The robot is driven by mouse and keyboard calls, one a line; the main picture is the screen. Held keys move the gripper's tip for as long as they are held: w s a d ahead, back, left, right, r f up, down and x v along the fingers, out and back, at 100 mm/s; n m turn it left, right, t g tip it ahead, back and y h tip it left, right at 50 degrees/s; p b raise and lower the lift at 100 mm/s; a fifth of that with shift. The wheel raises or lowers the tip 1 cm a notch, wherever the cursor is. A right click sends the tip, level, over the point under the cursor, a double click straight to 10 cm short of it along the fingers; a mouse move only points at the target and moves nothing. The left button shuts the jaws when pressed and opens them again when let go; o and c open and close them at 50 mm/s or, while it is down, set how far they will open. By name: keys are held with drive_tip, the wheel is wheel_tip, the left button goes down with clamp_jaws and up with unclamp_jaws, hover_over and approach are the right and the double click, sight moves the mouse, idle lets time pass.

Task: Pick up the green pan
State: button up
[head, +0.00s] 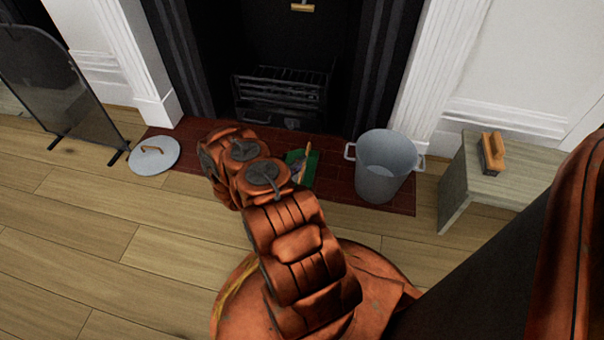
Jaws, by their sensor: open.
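The green pan (311,168) lies on the dark red hearth tiles in front of the fireplace, in the middle of the head view. Only part of its green surface shows, just right of my orange arm. My arm hides the rest of it. A small grey shape (298,168) overlaps the pan beside my arm; I cannot tell what it is. I cannot make out my gripper, as the arm's bulky joints cover the area left of the pan. The gap between gripper and pan cannot be judged.
A grey metal bucket (384,170) with side handles stands right of the pan. A round grey lid (154,156) lies at left near a glass fire screen (62,90). A low table (485,179) at right bears a wooden-handled brush or trowel (492,153).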

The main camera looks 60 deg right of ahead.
drive_tip(key=shift+s+d, duration=0.1)
drive_tip(key=shift+d, duration=0.2)
drive_tip(key=shift+c, duration=0.3)
clamp_jaws()
idle(0.4)
